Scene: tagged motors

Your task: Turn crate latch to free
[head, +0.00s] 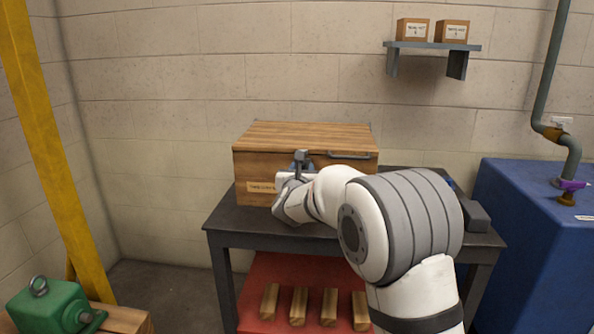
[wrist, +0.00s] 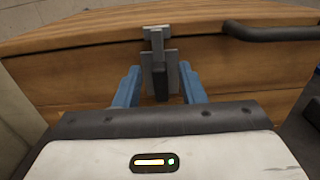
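The wooden crate (head: 258,160) sits on a dark table with its lid closed. Its latch is a small grey metal piece on the front face; in the wrist view the latch (wrist: 159,65) stands upright, its top reaching the lid edge. My gripper (wrist: 156,83) is at the crate front with its two blue fingers apart, one on each side of the latch. I see a gap on the left; the right finger is very close to the latch plate, and I cannot tell whether it touches. In the head view my wrist hides part of the crate front.
The dark table (head: 225,222) has free room left of the arm. A blue cabinet (head: 520,240) stands at the right. A wall shelf (head: 432,45) holds two small boxes.

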